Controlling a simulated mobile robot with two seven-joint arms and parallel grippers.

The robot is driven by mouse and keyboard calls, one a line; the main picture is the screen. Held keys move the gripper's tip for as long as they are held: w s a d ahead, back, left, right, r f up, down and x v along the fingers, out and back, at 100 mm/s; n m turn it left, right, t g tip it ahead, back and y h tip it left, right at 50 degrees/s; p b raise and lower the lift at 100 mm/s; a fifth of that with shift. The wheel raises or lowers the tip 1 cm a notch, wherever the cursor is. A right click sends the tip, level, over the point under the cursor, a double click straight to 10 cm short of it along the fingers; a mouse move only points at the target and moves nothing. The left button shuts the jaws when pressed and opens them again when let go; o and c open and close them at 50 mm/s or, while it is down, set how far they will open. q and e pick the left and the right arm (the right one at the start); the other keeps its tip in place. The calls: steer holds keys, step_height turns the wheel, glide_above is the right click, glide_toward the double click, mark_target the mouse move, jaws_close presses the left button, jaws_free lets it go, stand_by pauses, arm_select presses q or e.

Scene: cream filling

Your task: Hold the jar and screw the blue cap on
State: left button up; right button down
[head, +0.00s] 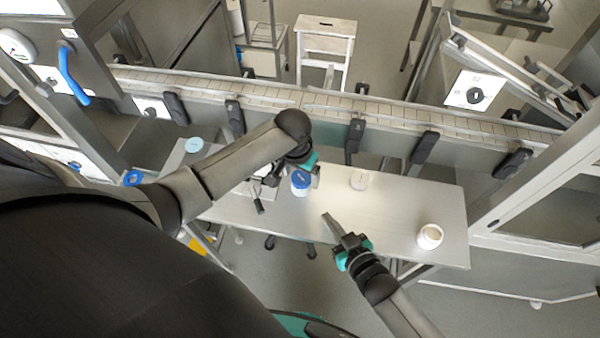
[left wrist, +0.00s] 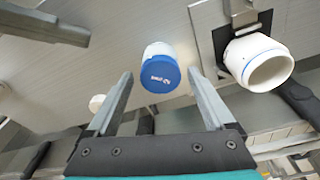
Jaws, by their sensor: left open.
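A white jar (head: 300,192) with a blue cap (head: 300,178) on top stands on the table, left of its middle. I cannot tell how far the cap is screwed on. In the left wrist view the cap (left wrist: 160,75) faces the camera, and the white jar body (left wrist: 157,49) shows behind it. My left gripper (left wrist: 160,85) is open above the jar; its fingers lie on either side of the cap in the picture and appear apart from it. My right gripper (head: 331,224) is to the lower right of the jar, empty; its finger opening is unclear.
A white container (left wrist: 264,66) in a dark holder is close to the jar. A white lid (head: 360,180) and a white jar (head: 430,237) are on the table (head: 400,200) to the right; a pale blue lid (head: 194,145) is at the left. A conveyor (head: 390,108) runs behind the table.

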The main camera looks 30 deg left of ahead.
arm_select(q)
steer(key=shift+n, duration=0.8)
steer(key=n, duration=0.3)
steer(key=shift+d+n+y, duration=0.2)
steer(key=shift+n+y, duration=0.1)
steer(key=shift+a+n, duration=0.1)
steer(key=shift+n, duration=1)
jaws_close()
